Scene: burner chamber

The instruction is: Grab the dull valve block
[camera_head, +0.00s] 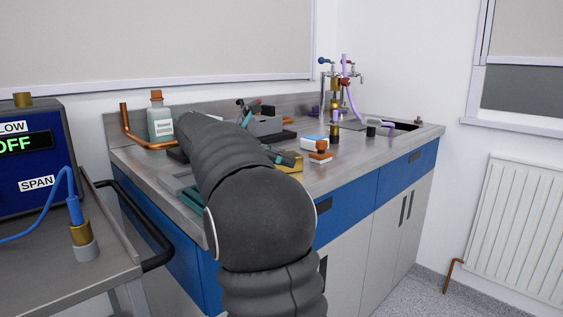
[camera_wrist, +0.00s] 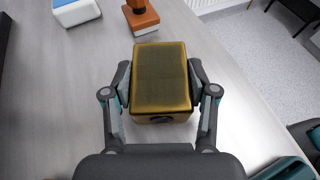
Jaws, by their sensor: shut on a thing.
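The dull valve block is a brassy yellow box with a darker top. In the wrist view the valve block (camera_wrist: 160,78) sits between the two fingers of my gripper (camera_wrist: 161,92), which is shut on it from both sides. A dark round hole shows in its near face. It appears to be at the worktop, but I cannot tell whether it touches the surface. In the head view a small part of the valve block (camera_head: 292,163) shows beside my gripper (camera_head: 287,158), and my arm hides much around it.
A white and blue box (camera_head: 313,142) and a copper-coloured fitting on a block (camera_head: 320,156) stand just beyond. A bottle (camera_head: 160,118) and a copper pipe (camera_head: 140,138) are at the back left. Taps (camera_head: 345,75) and a sink are at the far right. The bench edge is close.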

